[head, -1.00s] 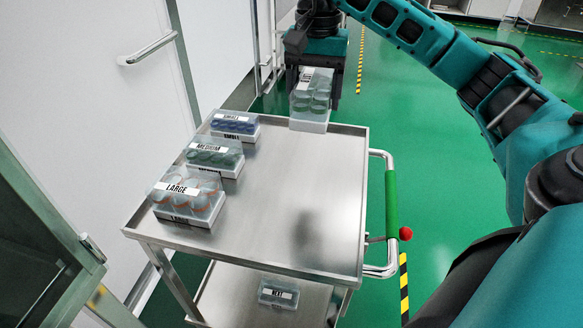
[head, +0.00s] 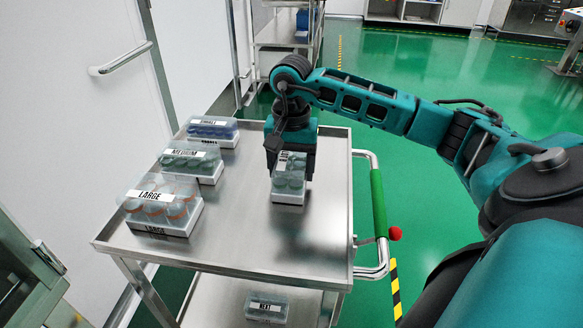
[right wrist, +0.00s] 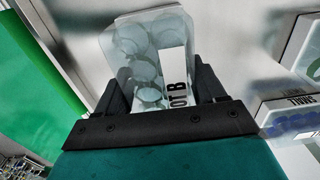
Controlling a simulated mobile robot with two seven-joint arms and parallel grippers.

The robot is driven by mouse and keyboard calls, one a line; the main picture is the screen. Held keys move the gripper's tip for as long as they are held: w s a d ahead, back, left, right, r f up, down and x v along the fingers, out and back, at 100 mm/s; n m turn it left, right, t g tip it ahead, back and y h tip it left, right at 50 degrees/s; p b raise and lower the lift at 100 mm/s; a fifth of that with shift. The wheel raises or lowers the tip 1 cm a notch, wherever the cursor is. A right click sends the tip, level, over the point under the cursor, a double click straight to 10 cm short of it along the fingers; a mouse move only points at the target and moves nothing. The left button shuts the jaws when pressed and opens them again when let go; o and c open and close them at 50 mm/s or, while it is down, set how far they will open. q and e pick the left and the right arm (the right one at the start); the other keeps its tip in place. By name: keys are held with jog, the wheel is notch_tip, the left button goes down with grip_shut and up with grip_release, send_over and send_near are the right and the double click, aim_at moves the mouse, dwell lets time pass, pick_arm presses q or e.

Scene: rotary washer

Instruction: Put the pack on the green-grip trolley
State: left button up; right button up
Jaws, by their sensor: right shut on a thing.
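The green-grip trolley (head: 325,232) is a steel cart with a green handle sleeve (head: 378,202) on its right side. My right gripper (head: 289,160) is shut on a clear pack (head: 288,182) with round lids and a white label. The pack is upright over the right half of the trolley's top; I cannot tell whether its white base touches the surface. In the right wrist view the pack (right wrist: 150,58) sits between both fingers (right wrist: 165,90), its label partly reading "OT B". My left gripper is not in view.
Packs labelled SMALL (head: 212,131), MEDIUM (head: 192,161) and LARGE (head: 163,203) stand along the trolley's left side. A pack labelled NEXT (head: 267,307) lies on the lower shelf. A red knob (head: 395,233) sticks out beside the handle. The front right of the top is bare.

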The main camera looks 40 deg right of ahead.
aim_at(291, 158)
jog(key=shift+f, duration=0.15)
jog(key=o, duration=1.2)
jog(key=shift+c, duration=0.2)
jog(key=shift+r, duration=0.35)
notch_tip(291, 158, up, 12)
jog(key=shift+f+p, duration=0.1)
jog(key=shift+p, duration=1.1)
